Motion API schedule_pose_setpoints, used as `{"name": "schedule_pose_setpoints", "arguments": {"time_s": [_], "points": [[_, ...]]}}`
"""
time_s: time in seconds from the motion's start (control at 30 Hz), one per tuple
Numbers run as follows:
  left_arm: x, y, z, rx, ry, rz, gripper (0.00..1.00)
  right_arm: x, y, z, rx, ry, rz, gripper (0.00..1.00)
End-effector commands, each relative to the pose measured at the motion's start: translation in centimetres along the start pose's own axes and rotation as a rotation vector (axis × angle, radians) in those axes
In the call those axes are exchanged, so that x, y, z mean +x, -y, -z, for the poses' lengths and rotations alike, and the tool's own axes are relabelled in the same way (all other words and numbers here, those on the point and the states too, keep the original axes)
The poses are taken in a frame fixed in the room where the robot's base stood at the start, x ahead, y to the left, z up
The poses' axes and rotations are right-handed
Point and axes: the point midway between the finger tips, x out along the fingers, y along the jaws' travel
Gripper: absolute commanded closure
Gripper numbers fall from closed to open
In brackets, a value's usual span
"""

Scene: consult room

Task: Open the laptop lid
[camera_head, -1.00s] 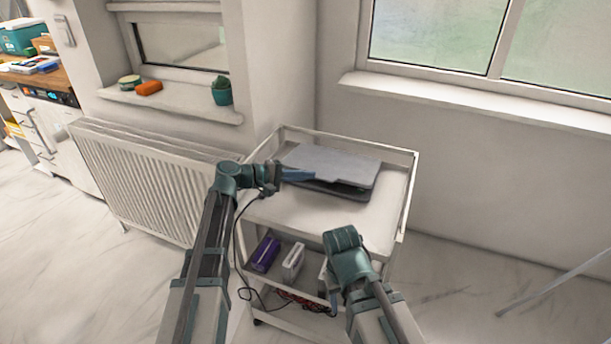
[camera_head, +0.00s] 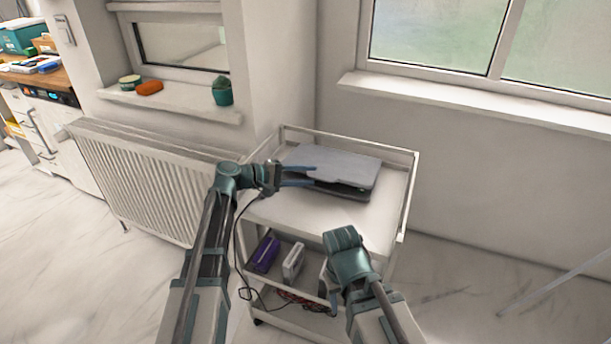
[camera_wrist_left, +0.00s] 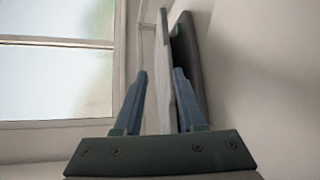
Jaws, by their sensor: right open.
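A grey laptop (camera_head: 335,165) lies on the top shelf of a white cart, its lid raised a little above the dark base at the front. My left gripper (camera_head: 312,177) is at the laptop's left front, its two blue fingers spread apart. In the left wrist view, the lid edge (camera_wrist_left: 163,75) stands between the open fingers, with the dark base (camera_wrist_left: 187,65) to the right. I cannot tell whether either finger touches the lid. My right gripper (camera_head: 343,240) is in front of the cart, lower down; its fingers are mostly hidden.
The cart (camera_head: 385,215) has rails around its top and a bare strip of shelf in front of the laptop. Boxes, including a purple one (camera_head: 264,254), and cables are on the lower shelf. A radiator (camera_head: 150,185) stands at left, and a windowsill (camera_head: 480,103) is behind.

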Motion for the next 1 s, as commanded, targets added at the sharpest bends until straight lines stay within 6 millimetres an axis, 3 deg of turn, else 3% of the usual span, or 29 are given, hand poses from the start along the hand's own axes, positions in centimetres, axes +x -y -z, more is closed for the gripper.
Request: {"name": "schedule_pose_setpoints", "arguments": {"time_s": [0.23, 0.7, 1.0], "points": [[-2.0, -0.1, 0.0, -0.001, -0.003, -0.001, 0.6, -0.6, -0.1, 0.0, 0.0, 0.0, 0.0, 0.5], [-11.5, -0.2, 0.0, -0.001, -0.003, -0.001, 0.6, -3.0, -0.3, -0.2, 0.0, 0.0, 0.0, 0.5], [-13.7, 0.0, 0.0, 0.0, 0.0, 0.0, 0.6, -3.4, -0.3, -0.2, 0.0, 0.0, 0.0, 0.5]]}}
